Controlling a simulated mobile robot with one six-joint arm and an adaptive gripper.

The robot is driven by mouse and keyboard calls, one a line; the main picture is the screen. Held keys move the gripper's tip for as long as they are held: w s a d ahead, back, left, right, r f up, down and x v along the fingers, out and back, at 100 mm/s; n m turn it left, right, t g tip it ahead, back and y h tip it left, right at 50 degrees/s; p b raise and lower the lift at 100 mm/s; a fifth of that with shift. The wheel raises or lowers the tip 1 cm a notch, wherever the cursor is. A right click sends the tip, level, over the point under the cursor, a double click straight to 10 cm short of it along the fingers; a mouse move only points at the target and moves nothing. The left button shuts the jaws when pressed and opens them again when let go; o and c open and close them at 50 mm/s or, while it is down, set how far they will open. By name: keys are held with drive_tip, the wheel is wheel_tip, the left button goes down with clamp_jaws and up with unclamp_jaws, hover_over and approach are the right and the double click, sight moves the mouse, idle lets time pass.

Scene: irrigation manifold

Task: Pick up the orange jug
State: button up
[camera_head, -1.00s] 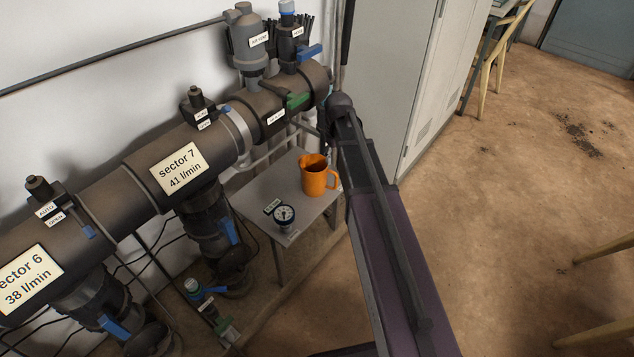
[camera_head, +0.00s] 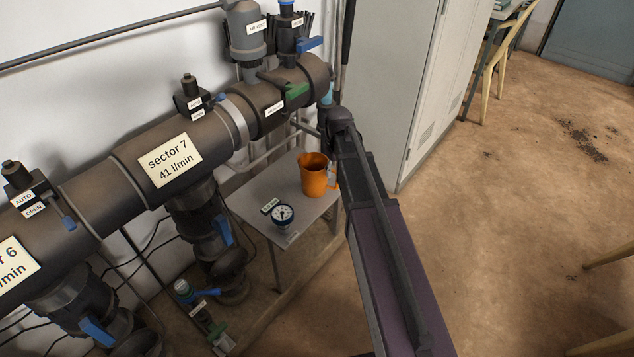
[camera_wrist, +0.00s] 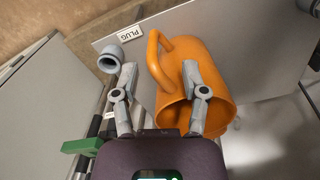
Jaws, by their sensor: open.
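The orange jug (camera_head: 313,178) stands upright on a small grey table (camera_head: 262,195), towards its back right, with its handle on the right beside my arm. In the wrist view the jug (camera_wrist: 215,70) is large and close, its open mouth facing the camera. My gripper (camera_wrist: 160,73) is open, its two grey fingers apart. The jug's handle shows between the fingers, and the right finger overlaps the jug's body and rim. I cannot tell whether either finger touches it.
A round gauge (camera_head: 283,215) with a small label sits at the table's front. The large manifold pipe (camera_head: 120,180) with valves runs along the wall on the left. A grey cabinet (camera_head: 395,90) stands behind the arm. Open floor lies to the right.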

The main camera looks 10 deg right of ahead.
sight(337, 186)
drive_tip(key=shift+f, duration=0.1)
idle(0.3)
drive_tip(key=f+b, duration=0.3)
drive_tip(key=shift+d+f, duration=0.1)
drive_tip(key=shift+d, duration=0.3)
drive_tip(key=shift+f+b, duration=0.95)
drive_tip(key=shift+b, duration=0.15)
clamp_jaws()
